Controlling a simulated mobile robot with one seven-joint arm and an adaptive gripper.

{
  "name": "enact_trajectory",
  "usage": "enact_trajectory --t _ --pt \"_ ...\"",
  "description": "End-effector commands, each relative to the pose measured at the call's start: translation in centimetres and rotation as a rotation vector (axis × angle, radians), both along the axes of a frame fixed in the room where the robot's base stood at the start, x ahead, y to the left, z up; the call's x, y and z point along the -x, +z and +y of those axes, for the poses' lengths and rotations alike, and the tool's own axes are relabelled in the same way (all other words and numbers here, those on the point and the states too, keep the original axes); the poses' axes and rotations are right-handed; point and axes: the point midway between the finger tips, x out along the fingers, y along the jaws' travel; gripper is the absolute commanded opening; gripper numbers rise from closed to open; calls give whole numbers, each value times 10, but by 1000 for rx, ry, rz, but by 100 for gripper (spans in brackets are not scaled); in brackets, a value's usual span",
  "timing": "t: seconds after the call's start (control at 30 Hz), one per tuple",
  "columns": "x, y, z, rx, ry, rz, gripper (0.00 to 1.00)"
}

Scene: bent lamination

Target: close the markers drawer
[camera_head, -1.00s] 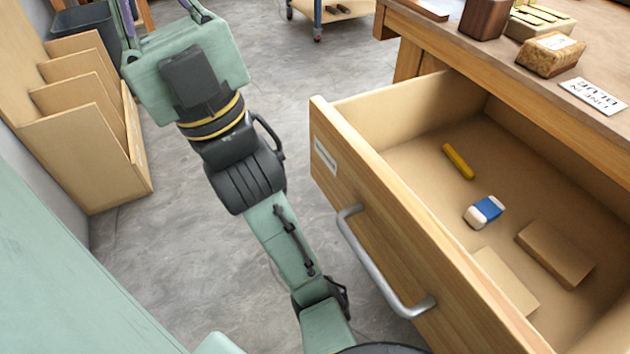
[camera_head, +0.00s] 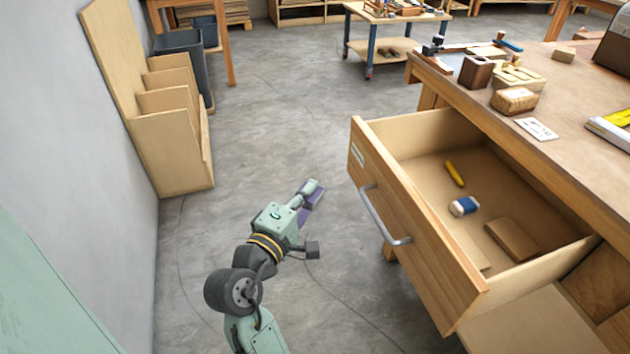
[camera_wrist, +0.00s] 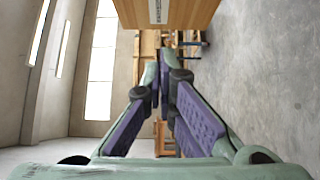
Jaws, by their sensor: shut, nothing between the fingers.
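The drawer (camera_head: 415,215) is pulled far out of the workbench at the right of the head view. It has a wooden front, a small white label near its far end and a curved metal handle (camera_head: 384,218). Inside lie a yellow marker-like stick, a blue-and-white eraser and brown blocks. My gripper (camera_head: 312,192) is left of the drawer front, over the floor, apart from it and empty. In the wrist view my gripper's purple-padded fingers (camera_wrist: 164,75) are shut, and a wooden panel with a white label (camera_wrist: 155,10), likely the drawer front, shows at the top.
The workbench top (camera_head: 470,95) holds wooden blocks, a card and a yellow item. A wooden rack (camera_head: 170,150) and a grey bin (camera_head: 185,60) stand by the left wall. A small cart (camera_head: 395,40) is at the back. The floor between rack and drawer is clear.

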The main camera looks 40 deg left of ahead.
Motion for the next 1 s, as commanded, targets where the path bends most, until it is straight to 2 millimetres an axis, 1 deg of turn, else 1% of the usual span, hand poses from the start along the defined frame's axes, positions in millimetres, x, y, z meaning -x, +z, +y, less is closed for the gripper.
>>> enact_trajectory --t 0.03,0.2,0.37,0.4,0.5,0.7,1.0 --pt "-10 2 0 -1 -4 -1 0" --pt "-47 3 5 -2 -3 -2 0" --pt "-80 3 9 -4 -1 -3 0" --pt "-87 3 8 -5 -1 -1 0" --pt "-98 2 -4 -5 -2 1 0" --pt "-111 1 -13 -6 2 0 0" --pt "-113 1 -14 -6 3 -1 0"
